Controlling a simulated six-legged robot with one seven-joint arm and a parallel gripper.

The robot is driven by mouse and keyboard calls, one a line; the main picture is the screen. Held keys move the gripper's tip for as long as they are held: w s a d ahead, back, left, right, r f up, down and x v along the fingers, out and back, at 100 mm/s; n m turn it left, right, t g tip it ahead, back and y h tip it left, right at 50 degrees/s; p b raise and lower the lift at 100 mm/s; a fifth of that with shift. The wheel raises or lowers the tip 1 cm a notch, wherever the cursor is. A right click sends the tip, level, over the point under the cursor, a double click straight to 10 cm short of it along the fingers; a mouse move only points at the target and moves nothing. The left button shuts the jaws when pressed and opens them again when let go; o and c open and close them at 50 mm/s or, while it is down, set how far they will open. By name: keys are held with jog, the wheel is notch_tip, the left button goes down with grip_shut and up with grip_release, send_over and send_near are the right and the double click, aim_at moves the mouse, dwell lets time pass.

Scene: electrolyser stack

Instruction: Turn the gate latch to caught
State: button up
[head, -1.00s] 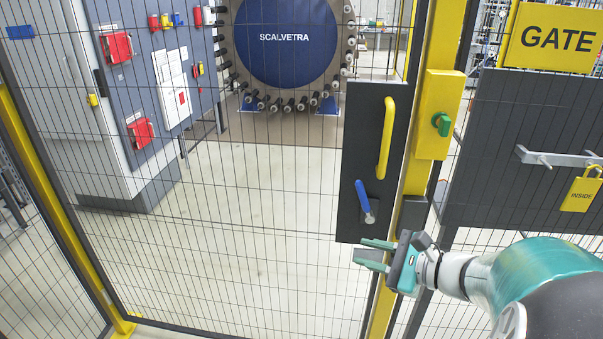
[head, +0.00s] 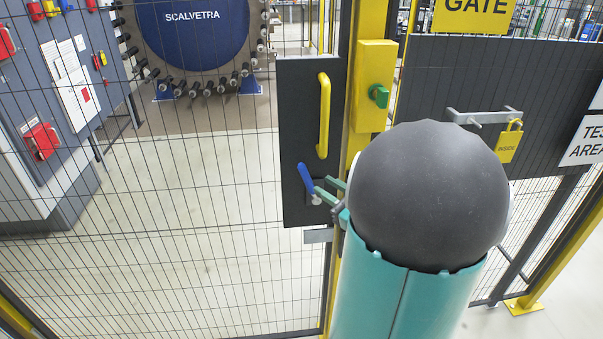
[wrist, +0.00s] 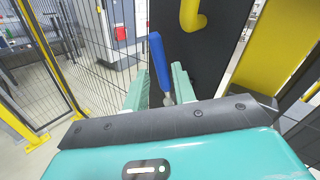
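The gate latch is a blue-handled lever (head: 305,178) low on the dark gate plate (head: 294,110). Its blue end points up and slightly left from a grey pivot. My gripper (head: 326,191) is at the latch, reaching in from the right, with its two green fingers apart. In the wrist view the blue lever (wrist: 157,55) stands up between the fingertips of my gripper (wrist: 160,82), one finger on each side. I cannot tell whether either finger touches it. My arm hides part of the yellow gate post below the latch.
A yellow pull handle (head: 323,115) is above the latch. A yellow box (head: 372,75) with a green knob (head: 379,96) is on the post to the right. A yellow padlock (head: 509,144) hangs from a grey bracket. Wire mesh fills the gate to the left.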

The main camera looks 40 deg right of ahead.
aim_at(308, 176)
jog(key=w, duration=0.8)
jog(key=shift+w+a+r, duration=0.1)
jog(key=shift+a, duration=0.1)
grip_shut()
